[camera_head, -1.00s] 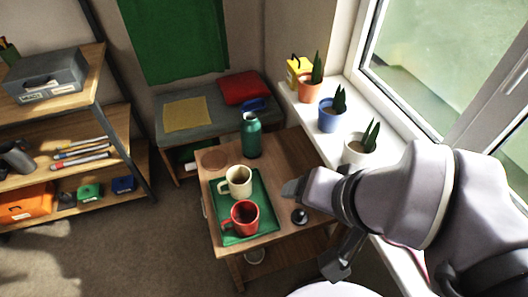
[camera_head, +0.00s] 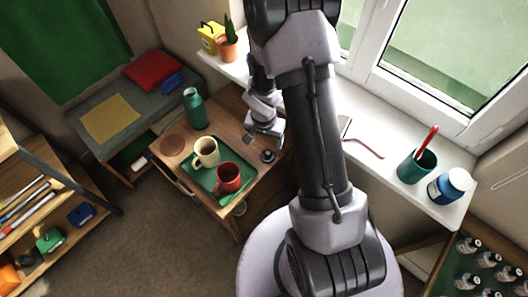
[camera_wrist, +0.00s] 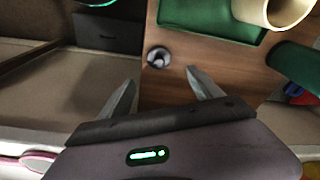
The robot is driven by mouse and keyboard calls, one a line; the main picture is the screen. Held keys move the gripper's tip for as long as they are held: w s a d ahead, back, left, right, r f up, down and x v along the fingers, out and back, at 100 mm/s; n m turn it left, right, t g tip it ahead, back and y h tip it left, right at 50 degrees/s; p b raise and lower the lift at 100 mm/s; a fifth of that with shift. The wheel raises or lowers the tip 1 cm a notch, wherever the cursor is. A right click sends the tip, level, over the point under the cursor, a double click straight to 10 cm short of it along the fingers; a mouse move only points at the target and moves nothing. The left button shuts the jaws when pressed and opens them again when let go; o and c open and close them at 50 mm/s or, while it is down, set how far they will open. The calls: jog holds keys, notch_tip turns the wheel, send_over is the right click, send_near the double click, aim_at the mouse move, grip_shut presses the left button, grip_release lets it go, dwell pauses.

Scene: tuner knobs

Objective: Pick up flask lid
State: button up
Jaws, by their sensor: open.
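The flask lid (camera_head: 267,155) is a small dark round piece with a knob, lying on the wooden table to the right of the green tray. In the wrist view the lid (camera_wrist: 158,57) lies just beyond the fingertips, roughly between their lines. My gripper (camera_head: 264,138) is above the table on the far side of the lid. In the wrist view the gripper (camera_wrist: 160,78) is open, with nothing between its fingers. The green flask (camera_head: 194,108) stands upright at the table's far end; part of it shows at the right of the wrist view (camera_wrist: 296,66).
The green tray (camera_head: 193,183) holds a cream mug (camera_head: 206,152) and a red mug (camera_head: 228,178). A round brown coaster (camera_head: 173,145) lies beside the flask. The windowsill (camera_head: 385,134) runs along the right, bearing a green cup (camera_head: 415,168) and a blue jar (camera_head: 450,186).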

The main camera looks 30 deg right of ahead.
aim_at(268, 153)
jog(key=f+b, duration=0.1)
jog(key=f, duration=0.2)
jog(key=f+b, duration=0.2)
jog(key=f, duration=0.2)
jog(key=w+d+f+b, duration=0.1)
jog(key=f+b, duration=0.1)
jog(key=f, duration=0.2)
jog(key=shift+d+f, duration=0.1)
jog(key=shift+s, duration=0.1)
jog(key=shift+c, duration=0.4)
jog(key=c, duration=1.5)
